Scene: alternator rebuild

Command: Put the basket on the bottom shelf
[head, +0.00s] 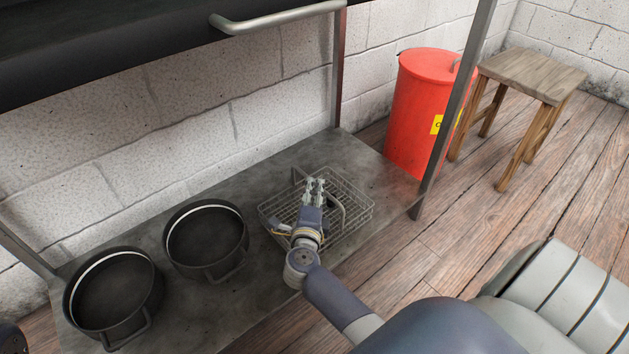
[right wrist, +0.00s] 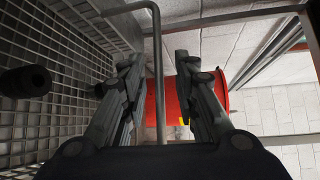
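The wire basket (head: 357,208) appears to sit on the grey bottom shelf (head: 185,305), towards its right end. It has a looped metal handle and a dark item inside, partly hidden by my arm. My right gripper (head: 315,183) is over the basket. In the right wrist view its two fingers (right wrist: 158,75) stand apart, with a thin bent handle rod (right wrist: 158,105) showing between them. I cannot tell whether either finger touches the rod. The basket mesh (right wrist: 55,45) fills the left of that view.
Two black pots, one nearer (head: 113,295) and one in the middle (head: 206,240), stand on the shelf left of the basket. Shelf posts (head: 455,110) frame the right side. A red bin (head: 420,105) and wooden stool (head: 530,75) stand beyond. A bar handle (head: 280,17) juts out above.

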